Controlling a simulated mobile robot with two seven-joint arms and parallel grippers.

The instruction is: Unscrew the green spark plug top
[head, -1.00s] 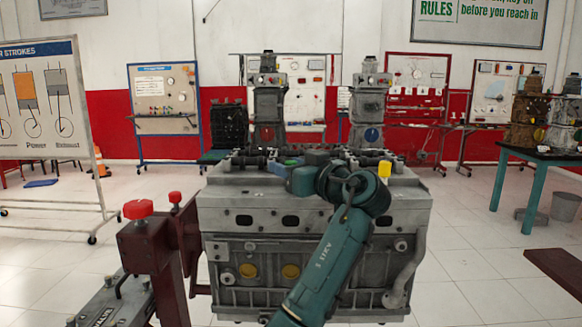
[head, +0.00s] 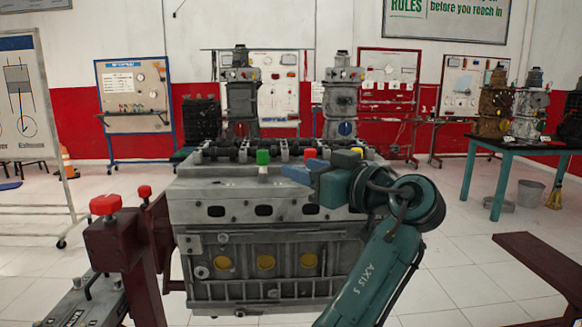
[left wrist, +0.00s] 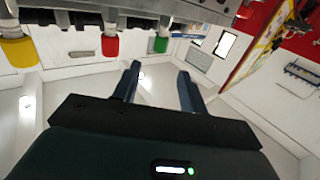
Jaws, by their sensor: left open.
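The green spark plug top (head: 263,157) stands upright on the front top edge of the grey engine block (head: 262,190). A pale stem shows under it. Along the same edge to its right are a red top (head: 310,153) and a yellow top (head: 356,151). My left gripper (head: 287,172) is in front of the edge, its blue fingers pointing left, just right of and below the green top and apart from it. In the left wrist view the fingers (left wrist: 159,76) are spread and empty. The green top (left wrist: 161,44) shows beyond them, roughly in line with the gap. My right gripper is out of view.
A dark red stand with red knobs (head: 105,205) is close on the left of the engine. A teal table (head: 500,150) with other engine models stands at the right. A dark red bench end (head: 540,268) is at the lower right. Open white floor lies between.

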